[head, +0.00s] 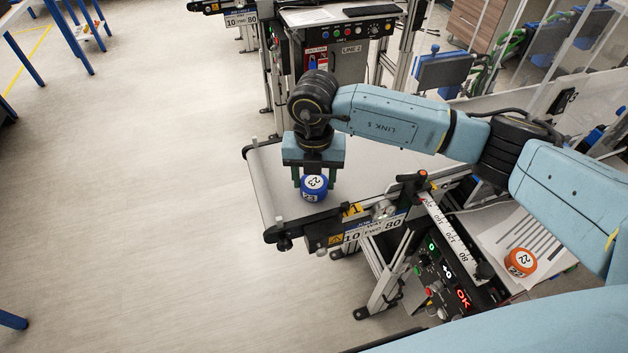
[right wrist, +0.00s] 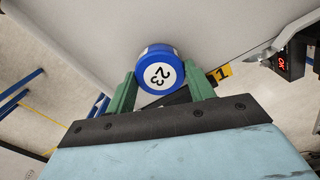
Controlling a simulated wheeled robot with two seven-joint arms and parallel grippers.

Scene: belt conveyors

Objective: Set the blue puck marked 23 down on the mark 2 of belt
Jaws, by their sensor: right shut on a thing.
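The blue puck marked 23 (head: 313,188) is between the green fingers of my right gripper (head: 314,181), at the left end of the grey belt (head: 390,165). In the right wrist view the puck (right wrist: 158,70) sits between both fingertips, its white 23 label facing the camera. I cannot tell if the puck touches the belt. A yellow tag with a 1 (right wrist: 223,72) shows at the belt edge beside the right finger. In the head view a yellow tag (head: 352,209) is on the near rail, right of the puck. I cannot make out a mark 2. My left gripper is out of view.
An orange puck marked 23 (head: 520,262) stands on papers at the right. A ruler-like scale (head: 455,240) and a control panel (head: 440,275) lie on the near side. A control box (head: 340,58) stands behind the belt. Open floor lies left.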

